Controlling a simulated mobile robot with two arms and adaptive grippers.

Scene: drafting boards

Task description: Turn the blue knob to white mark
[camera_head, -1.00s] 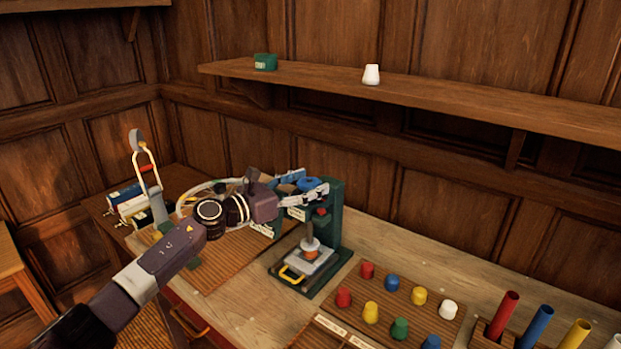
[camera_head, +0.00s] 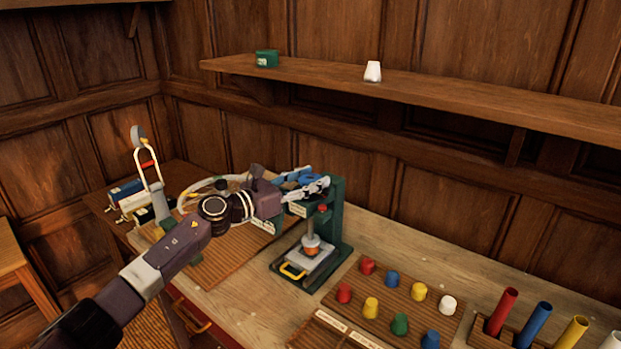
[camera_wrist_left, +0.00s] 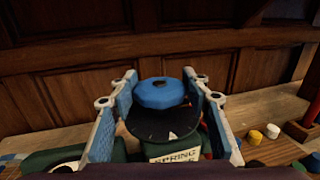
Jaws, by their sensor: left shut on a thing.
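The blue knob (camera_wrist_left: 160,93) sits on top of a green press (camera_head: 337,215), above a dark round dial (camera_wrist_left: 150,122). A small white triangular mark (camera_wrist_left: 173,135) shows on the dial's near side, a little right of the knob's middle. My left gripper (camera_head: 312,183) is at the press's top, shut on the blue knob. In the left wrist view its two fingers stand on either side of the knob. In the head view the fingers mostly hide the knob. My right gripper is not in view.
A label reading SPRING (camera_wrist_left: 173,155) is below the dial. A wooden board (camera_head: 340,280) with coloured pegs and a rack with coloured tubes (camera_head: 537,322) stand to the right. A shelf (camera_head: 450,98) runs along the wall behind.

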